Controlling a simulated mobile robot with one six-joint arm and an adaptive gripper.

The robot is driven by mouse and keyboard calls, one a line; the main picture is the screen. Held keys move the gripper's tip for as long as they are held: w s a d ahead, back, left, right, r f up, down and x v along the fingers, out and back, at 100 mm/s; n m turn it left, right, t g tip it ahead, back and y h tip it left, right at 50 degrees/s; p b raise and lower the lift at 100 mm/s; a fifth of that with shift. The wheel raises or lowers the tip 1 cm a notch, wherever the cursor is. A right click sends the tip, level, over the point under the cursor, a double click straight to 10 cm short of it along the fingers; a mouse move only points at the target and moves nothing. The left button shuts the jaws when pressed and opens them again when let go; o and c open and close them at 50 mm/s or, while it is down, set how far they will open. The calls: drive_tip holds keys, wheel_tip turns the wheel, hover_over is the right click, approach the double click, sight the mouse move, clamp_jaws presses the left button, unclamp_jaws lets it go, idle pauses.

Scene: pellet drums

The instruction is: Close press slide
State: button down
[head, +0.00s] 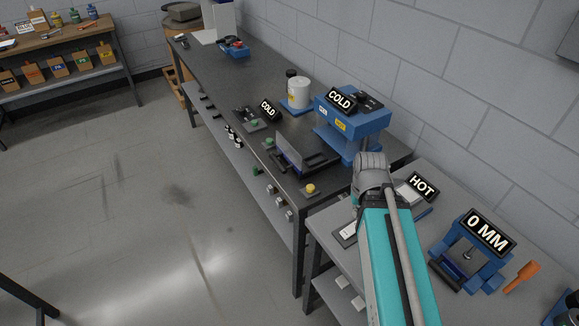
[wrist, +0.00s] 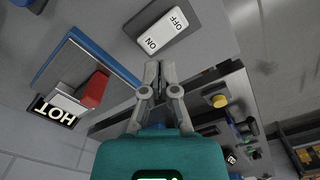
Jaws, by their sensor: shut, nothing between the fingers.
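The blue press (head: 352,122) stands on the dark bench with a COLD sign on top. A dark slide (head: 306,168) with a black handle and an upright clear panel lies in front of it, sticking out toward the bench's front edge. My gripper (wrist: 160,72) is shut and empty in the wrist view, pointing at the bench tops near a white ON/OFF switch (wrist: 160,32). In the head view my arm reaches up from the bottom to the right of the slide, and its fingertips are hidden. My gripper appears apart from the slide.
A yellow button (head: 310,189) sits at the bench's front corner; it also shows in the wrist view (wrist: 218,101). A HOT sign (head: 422,187) and a blue 0 MM device (head: 470,255) stand on the nearer table. A white pot (head: 299,93) stands behind. The floor at left is clear.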

drive_tip(key=shift+w+a+f+n, duration=0.1)
drive_tip(key=shift+w+a+n, duration=0.15)
drive_tip(key=shift+w+n, duration=0.15)
drive_tip(key=w+a+n+t+h+b, duration=0.15)
drive_tip(key=w+a+n+h, duration=0.25)
drive_tip(key=w+a+n, duration=0.55)
drive_tip(key=w+a+r+n+t+h+b, duration=0.1)
drive_tip(key=w+a+n, duration=0.2)
drive_tip(key=a+n, duration=0.4)
drive_tip(key=w+a+r+n+t+h+b, duration=0.1)
drive_tip(key=w+a+n+t+h, duration=0.1)
drive_tip(key=a+n, duration=0.5)
drive_tip(key=w+a, duration=0.1)
drive_tip(key=a, duration=0.4)
drive_tip(key=shift+w, duration=0.2)
drive_tip(key=shift+d+n+t, duration=0.15)
drive_tip(key=shift+n+t, duration=0.1)
